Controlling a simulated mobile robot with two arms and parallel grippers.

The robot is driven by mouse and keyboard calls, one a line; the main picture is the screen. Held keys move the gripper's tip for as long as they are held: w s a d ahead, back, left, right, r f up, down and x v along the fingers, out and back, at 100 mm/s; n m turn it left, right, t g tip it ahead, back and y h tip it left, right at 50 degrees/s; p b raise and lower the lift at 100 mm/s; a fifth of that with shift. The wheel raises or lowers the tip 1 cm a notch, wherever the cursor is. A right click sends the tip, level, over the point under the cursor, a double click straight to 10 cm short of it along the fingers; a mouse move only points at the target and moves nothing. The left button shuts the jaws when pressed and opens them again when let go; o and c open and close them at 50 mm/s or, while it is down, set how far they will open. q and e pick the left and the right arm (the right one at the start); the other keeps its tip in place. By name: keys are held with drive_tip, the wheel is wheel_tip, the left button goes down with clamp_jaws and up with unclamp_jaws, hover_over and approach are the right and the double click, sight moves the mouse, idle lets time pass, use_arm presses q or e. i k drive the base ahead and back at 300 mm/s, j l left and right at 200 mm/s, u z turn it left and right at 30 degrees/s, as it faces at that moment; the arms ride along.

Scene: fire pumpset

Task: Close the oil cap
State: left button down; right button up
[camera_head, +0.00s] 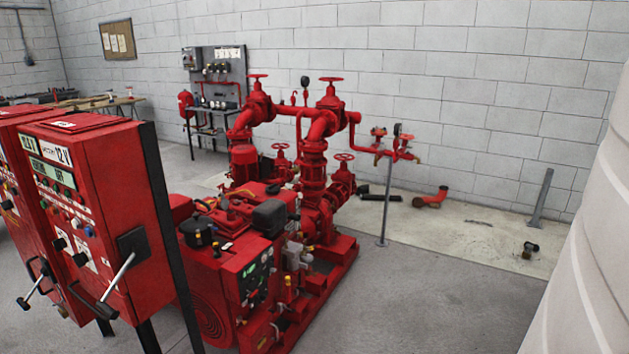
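The red pumpset (262,262) stands on the floor in the middle of the head view, some distance ahead. Its engine carries a black round part (198,232) on top at the left and a dark box-shaped part (270,217) further right. A small panel with gauges (258,277) faces the front right. The oil cap is too small to tell apart from the other engine parts, so I cannot see whether it is open or closed. Neither of my grippers shows in this view.
Red control cabinets (85,215) with protruding levers stand close at the left, partly before the engine. A large pale ribbed tank (590,250) fills the right edge. Grey floor (430,310) between pumpset and tank is clear. Loose pipe pieces (430,198) lie by the wall.

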sight(224, 202)
drive_tip(key=i, duration=1.3)
drive_tip(key=i+l+u, duration=0.1)
drive_tip(key=i, duration=1.2)
